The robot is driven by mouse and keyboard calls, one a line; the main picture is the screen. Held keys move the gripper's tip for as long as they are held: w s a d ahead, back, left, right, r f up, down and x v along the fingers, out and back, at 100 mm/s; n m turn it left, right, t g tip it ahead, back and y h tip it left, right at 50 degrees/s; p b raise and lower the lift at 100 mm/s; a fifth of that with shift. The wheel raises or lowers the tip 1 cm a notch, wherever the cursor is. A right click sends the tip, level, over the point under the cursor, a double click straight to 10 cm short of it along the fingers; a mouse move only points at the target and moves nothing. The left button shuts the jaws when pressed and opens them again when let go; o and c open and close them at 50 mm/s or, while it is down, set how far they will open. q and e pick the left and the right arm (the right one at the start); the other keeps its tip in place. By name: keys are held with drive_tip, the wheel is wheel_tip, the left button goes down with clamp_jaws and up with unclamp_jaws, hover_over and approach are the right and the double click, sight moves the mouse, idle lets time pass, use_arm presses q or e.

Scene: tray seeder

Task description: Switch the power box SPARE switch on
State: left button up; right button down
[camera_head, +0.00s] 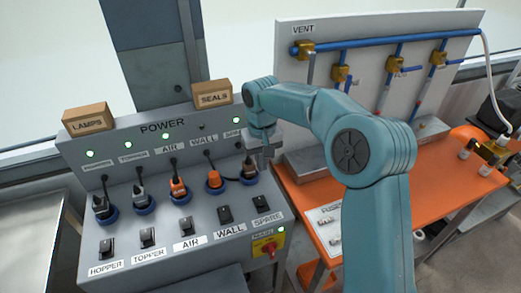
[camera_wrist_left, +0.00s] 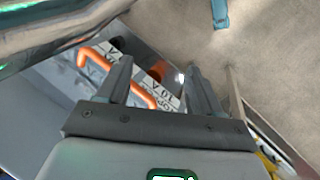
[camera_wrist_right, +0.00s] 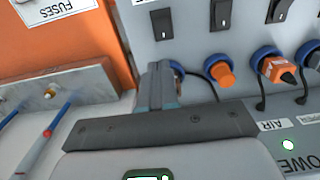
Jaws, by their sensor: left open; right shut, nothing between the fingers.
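The grey power box (camera_head: 95,230) has a row of rocker switches below a row of sockets. The SPARE switch (camera_head: 261,202) is the rightmost black rocker, above its SPARE label; it also shows in the right wrist view (camera_wrist_right: 162,23). Its position is too small to tell. My right gripper (camera_head: 264,158) is shut and empty, in front of the SPARE socket and its plug (camera_head: 248,168), higher on the panel than the switch. In the right wrist view its closed fingers partly hide that socket's blue ring (camera_wrist_right: 177,69). My left gripper (camera_wrist_left: 158,88) is open, seen only in its wrist view.
A red knob (camera_head: 264,247) on a yellow plate sits below the SPARE label. Boxes marked LAMPS (camera_head: 88,119) and SEALS (camera_head: 211,94) stand on top. An orange bench (camera_head: 300,197) and a VENT board (camera_head: 350,28) are at right. Cables hang between the sockets and panel.

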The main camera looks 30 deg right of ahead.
drive_tip(key=r, duration=0.3)
drive_tip(key=shift+w+r, duration=0.25)
drive_tip(key=shift+w, duration=0.05)
drive_tip(key=shift+w+d, duration=0.1)
drive_tip(key=shift+w, duration=0.05)
drive_tip(key=shift+s+f, duration=0.1)
drive_tip(key=shift+s, duration=0.15)
